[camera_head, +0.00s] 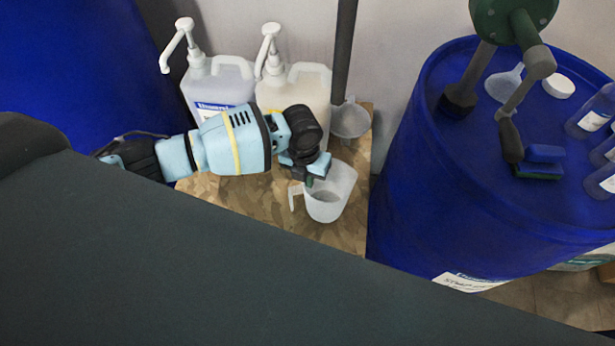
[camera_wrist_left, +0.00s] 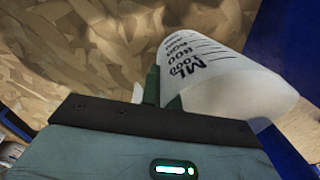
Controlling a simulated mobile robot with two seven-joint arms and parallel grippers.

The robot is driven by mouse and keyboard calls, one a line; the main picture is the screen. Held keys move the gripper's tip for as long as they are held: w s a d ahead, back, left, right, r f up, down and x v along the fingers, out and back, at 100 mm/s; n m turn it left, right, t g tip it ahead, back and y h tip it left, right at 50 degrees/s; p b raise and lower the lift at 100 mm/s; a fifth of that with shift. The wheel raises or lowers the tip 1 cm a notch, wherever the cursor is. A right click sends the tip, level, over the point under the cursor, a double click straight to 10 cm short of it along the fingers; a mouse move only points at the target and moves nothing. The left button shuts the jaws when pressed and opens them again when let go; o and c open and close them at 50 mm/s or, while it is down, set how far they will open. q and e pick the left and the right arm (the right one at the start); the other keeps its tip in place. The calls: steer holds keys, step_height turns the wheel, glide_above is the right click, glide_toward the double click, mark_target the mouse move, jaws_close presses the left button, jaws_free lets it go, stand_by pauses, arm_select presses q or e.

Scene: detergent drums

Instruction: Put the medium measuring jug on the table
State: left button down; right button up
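A translucent white measuring jug (camera_head: 328,195), which I take to be the medium one, is at the front right of the wooden-topped table (camera_head: 245,198). Its handle points left. In the left wrist view the jug (camera_wrist_left: 225,75) lies slantwise, with dark ML markings on its side. My left gripper (camera_head: 316,176) is at the jug's rim; in the left wrist view its dark green fingers (camera_wrist_left: 163,95) are close together at the jug's wall and appear closed on it. I cannot tell whether the jug's base touches the table. My right gripper is not in view.
Two white pump bottles (camera_head: 222,85) (camera_head: 300,90) stand at the back of the table. Another clear vessel (camera_head: 350,120) stands behind the jug. A blue drum (camera_head: 430,190) at the right carries a small jug (camera_head: 503,86), bottles and a sponge (camera_head: 541,160). Bare tabletop lies left of the jug.

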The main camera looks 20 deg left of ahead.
arm_select(q)
steer(key=shift+f, duration=0.15)
steer(key=c, duration=1.7)
jaws_free()
steer(key=shift+r, duration=0.65)
steer(key=r, duration=0.7)
steer(key=r+p, duration=0.1)
steer(key=r, duration=0.3)
steer(key=shift+a, duration=0.4)
